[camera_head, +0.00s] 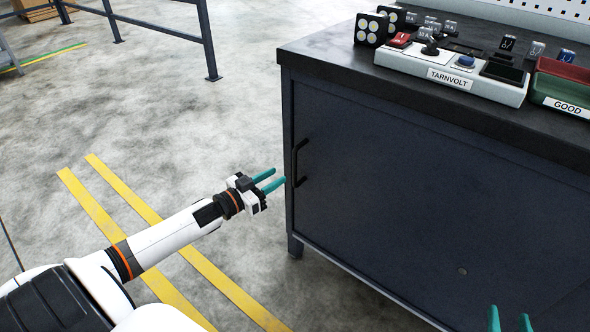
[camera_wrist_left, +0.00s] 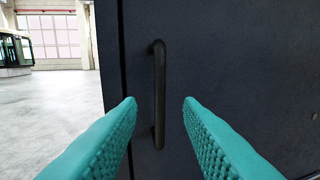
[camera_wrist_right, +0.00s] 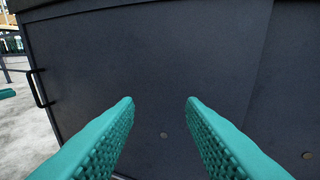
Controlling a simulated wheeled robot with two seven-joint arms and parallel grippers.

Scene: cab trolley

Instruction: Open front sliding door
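The dark front sliding door (camera_head: 375,190) of the cabinet is shut as far as I can see. Its black vertical handle (camera_head: 299,162) is near the left edge of the door. My left gripper (camera_head: 274,181) is open, with teal fingers, just left of the handle. In the left wrist view the handle (camera_wrist_left: 158,95) stands upright between the two spread fingertips, a little beyond them and untouched. My right gripper (camera_head: 510,322) is open and empty in front of the door's lower right. In the right wrist view the handle (camera_wrist_right: 37,89) is far left.
The cabinet's dark worktop (camera_head: 325,55) bears a TARNVOLT control box (camera_head: 450,75) and a red and green GOOD bin (camera_head: 562,88). Yellow floor stripes (camera_head: 140,225) lie under my left arm. A dark metal frame (camera_head: 208,40) stands behind. Open floor lies left of the cabinet.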

